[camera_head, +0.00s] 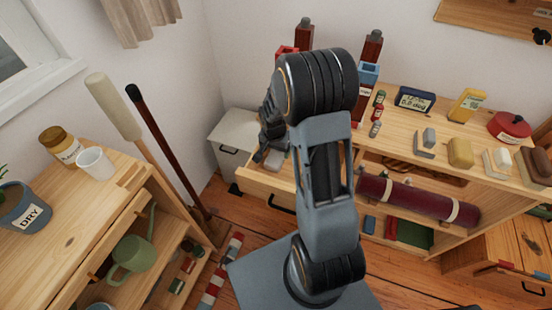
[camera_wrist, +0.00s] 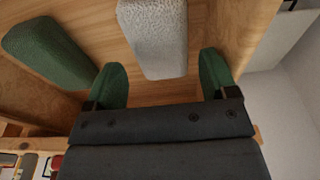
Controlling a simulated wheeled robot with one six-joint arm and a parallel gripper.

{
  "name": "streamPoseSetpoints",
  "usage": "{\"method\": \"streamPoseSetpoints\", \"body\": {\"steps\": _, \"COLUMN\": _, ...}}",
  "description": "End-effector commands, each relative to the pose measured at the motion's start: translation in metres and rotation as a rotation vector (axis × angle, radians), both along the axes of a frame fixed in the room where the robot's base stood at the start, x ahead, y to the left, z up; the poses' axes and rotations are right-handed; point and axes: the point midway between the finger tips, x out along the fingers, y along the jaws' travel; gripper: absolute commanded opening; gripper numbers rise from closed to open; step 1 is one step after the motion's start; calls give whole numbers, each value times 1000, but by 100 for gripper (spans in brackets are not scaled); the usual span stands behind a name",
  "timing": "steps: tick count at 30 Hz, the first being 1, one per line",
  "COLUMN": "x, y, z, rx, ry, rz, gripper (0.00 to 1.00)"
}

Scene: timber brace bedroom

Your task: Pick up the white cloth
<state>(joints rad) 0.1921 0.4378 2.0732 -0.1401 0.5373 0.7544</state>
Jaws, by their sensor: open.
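The white cloth (camera_wrist: 155,38) looks like a pale, speckled, rounded block lying on a wooden surface in the wrist view. My gripper (camera_wrist: 164,80) is open, with its green-tipped fingers apart. The near end of the cloth shows between the fingertips, with a gap to each side; I cannot tell how far above it the fingers are. In the head view my gripper (camera_head: 266,152) is over the open drawer (camera_head: 262,182), partly hidden by my arm. A small pale thing beside it there may be the cloth.
A dark green block (camera_wrist: 48,52) lies left of the cloth in the wrist view. A wooden wall (camera_wrist: 258,38) rises on the right. In the head view, a pale cabinet (camera_head: 232,135) stands left of the drawer, and a cluttered wooden shelf (camera_head: 420,158) is to the right.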

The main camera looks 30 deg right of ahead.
Motion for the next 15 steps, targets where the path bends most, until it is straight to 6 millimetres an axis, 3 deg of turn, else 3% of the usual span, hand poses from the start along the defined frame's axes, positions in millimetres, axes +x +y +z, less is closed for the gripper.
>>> {"method": "streamPoseSetpoints", "body": {"steps": 6, "x": 2, "y": -3, "z": -31, "rx": 0, "ry": 4, "rz": 1, "gripper": 79}}
{"method": "streamPoseSetpoints", "body": {"steps": 15, "x": 3, "y": -4, "z": -39, "rx": 0, "ry": 0, "rz": 1, "gripper": 79}}
